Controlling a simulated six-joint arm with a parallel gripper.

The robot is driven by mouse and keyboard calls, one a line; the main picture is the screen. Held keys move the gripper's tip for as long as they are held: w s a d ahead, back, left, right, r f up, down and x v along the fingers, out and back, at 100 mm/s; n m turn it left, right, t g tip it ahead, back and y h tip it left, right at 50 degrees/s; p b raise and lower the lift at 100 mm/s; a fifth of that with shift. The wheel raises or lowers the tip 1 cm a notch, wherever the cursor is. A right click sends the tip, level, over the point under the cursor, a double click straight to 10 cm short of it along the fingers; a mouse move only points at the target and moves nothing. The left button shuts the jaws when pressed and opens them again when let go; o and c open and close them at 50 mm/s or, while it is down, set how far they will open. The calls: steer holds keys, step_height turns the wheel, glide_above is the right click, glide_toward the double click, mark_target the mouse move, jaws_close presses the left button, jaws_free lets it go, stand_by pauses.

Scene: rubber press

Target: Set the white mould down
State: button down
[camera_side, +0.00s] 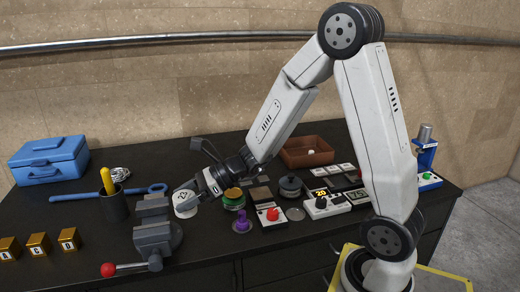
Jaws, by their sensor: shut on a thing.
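The white mould (185,204) is a small round white piece with dark markings on its face. My gripper (198,192) is shut on it from the right and holds it beside the grey bench vise (154,232). The mould appears close to the vise's jaws at their right side. I cannot tell whether it touches the vise or the table.
A black cup (114,207) with a yellow-handled tool and a blue wrench (110,192) lie left. A blue toolbox (50,160) and brass blocks (39,244) stand further left. Jars, a purple stamp (242,222) and a red-button box (270,215) crowd the right.

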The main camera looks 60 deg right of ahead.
steer(key=s+d+f+n+g+h, duration=0.3)
steer(key=s+d+f+n+g, duration=0.15)
steer(key=s+n+g, duration=0.6)
steer(key=s+d+f+n+g+h, duration=0.25)
steer(key=s+f+n+g, duration=0.35)
steer(key=s+n+g, duration=0.45)
steer(key=d+r+n+h, duration=0.1)
steer(key=d+n+h, duration=1)
steer(key=w+d+r+n+t+h, duration=0.2)
steer(key=d+n+t+h, duration=0.1)
steer(key=d+n+t, duration=0.1)
steer(key=w+d+r+n+t+h, duration=0.2)
steer(key=d+n+t+h, duration=0.1)
steer(key=d+n, duration=0.2)
steer(key=shift+w+d+t, duration=0.35)
steer(key=shift+d+t, duration=0.05)
steer(key=shift+d, duration=0.3)
steer(key=shift+h, duration=0.25)
steer(key=shift+f, duration=2.15)
